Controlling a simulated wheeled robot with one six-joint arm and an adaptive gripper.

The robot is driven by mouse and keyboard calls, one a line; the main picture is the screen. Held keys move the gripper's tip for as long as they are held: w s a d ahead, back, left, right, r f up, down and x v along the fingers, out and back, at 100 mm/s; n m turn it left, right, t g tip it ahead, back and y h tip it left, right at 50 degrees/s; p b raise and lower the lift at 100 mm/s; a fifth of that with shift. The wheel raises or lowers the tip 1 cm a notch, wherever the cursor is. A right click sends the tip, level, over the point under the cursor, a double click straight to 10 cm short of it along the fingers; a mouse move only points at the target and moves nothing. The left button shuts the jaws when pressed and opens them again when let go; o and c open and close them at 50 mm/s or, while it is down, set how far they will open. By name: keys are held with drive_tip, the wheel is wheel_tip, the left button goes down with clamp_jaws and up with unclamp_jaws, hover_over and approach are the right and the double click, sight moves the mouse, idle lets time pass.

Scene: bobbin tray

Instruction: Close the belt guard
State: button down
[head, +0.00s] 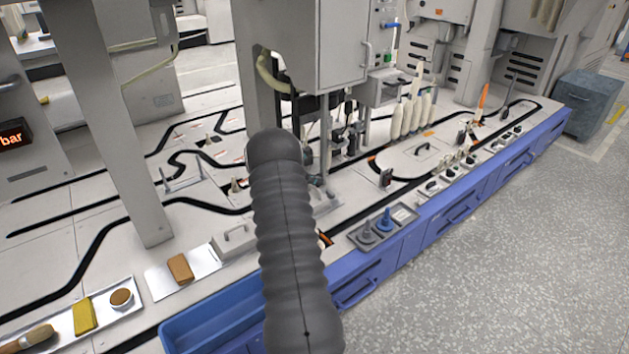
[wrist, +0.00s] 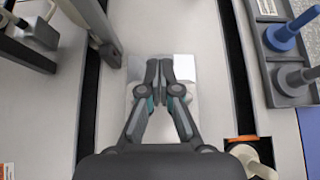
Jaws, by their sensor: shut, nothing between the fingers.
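In the wrist view my gripper (wrist: 156,72) is shut, its two fingers together and empty. The fingers are above a pale, shiny rectangular plate (wrist: 185,66) on the light machine top; I cannot tell whether they touch it. The fingers cover the middle of the plate. I cannot say for sure that this plate is the belt guard, and no other part is clearly it. In the head view my dark ribbed arm hides the gripper and the surface behind it.
A grey tray (head: 357,243) holds a blue spool (head: 385,220) and a grey spool (head: 366,233). A dark-edged opening with an orange strip (wrist: 240,138) lies right of the fingers. A box with a handle (head: 236,243) stands left of my arm. Posts and a cabinet (head: 343,50) rise behind.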

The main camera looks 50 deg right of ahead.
drive_tip(key=shift+r, duration=0.1)
idle(0.3)
wheel_tip(320, 180, up, 14)
drive_tip(key=d+p, duration=0.2)
drive_tip(key=shift+s+d+f, duration=0.2)
drive_tip(key=shift+s+d, duration=0.1)
drive_tip(key=shift+s, duration=0.05)
drive_tip(key=shift+m, duration=0.3)
